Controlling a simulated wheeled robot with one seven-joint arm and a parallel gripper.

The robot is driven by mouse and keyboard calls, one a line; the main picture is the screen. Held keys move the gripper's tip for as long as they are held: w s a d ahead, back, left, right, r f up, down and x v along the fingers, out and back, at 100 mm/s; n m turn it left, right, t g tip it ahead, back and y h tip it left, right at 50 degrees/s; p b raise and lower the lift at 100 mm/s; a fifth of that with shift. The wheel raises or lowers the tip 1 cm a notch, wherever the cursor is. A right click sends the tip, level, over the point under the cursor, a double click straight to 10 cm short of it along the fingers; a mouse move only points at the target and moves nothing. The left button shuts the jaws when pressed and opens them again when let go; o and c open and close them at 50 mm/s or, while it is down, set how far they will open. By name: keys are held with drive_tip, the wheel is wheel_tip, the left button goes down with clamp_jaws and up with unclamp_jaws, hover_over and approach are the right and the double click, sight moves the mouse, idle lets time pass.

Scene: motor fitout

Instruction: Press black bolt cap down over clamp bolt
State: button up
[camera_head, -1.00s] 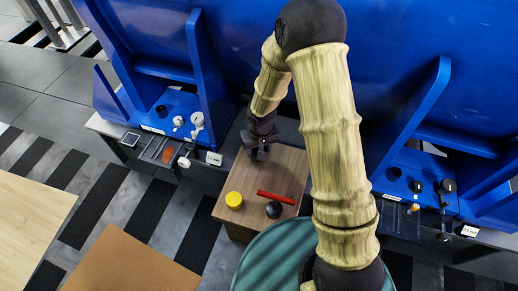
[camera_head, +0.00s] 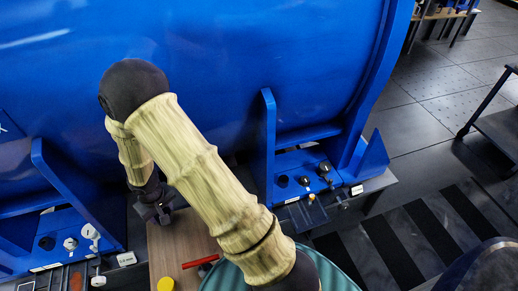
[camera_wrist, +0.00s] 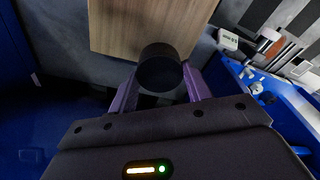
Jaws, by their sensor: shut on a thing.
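My gripper (camera_wrist: 160,95) is shut on a black bolt cap (camera_wrist: 160,68), which sticks out beyond the purple fingers in the wrist view. In the head view my gripper (camera_head: 160,212) is beside the far edge of a wooden-topped stand, in front of the blue machine; the cap cannot be made out there. The right blue foot (camera_head: 318,158) carries small dark fittings (camera_head: 304,181). The left blue foot (camera_head: 60,262) carries a black fitting (camera_head: 47,243) and white fittings (camera_head: 70,243). I cannot tell which is the clamp bolt.
The wooden stand (camera_head: 170,240) holds a yellow cap (camera_head: 165,284) and a red bar (camera_head: 200,261); my arm hides part of its top. A blue upright plate (camera_head: 268,135) rises left of the right foot's fittings. Striped floor (camera_head: 400,240) at the right is clear.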

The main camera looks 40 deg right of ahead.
drive_tip(key=d+r+p, duration=0.3)
drive_tip(key=r+p, duration=0.9)
drive_tip(key=p, duration=0.2)
drive_tip(key=w+d+r+m+p, duration=0.1)
drive_tip(key=d+r+p, duration=0.3)
drive_tip(key=r+p, duration=0.9)
drive_tip(key=d+r+m+p, duration=0.1)
drive_tip(key=d+r+p, duration=0.3)
drive_tip(key=r+p, duration=0.8)
drive_tip(key=p, duration=0.3)
drive_tip(key=shift+w+d+r+p, duration=0.15)
drive_tip(key=shift+d+r+p, duration=0.1)
drive_tip(key=shift+r+p, duration=0.1)
drive_tip(key=shift+a, duration=0.1)
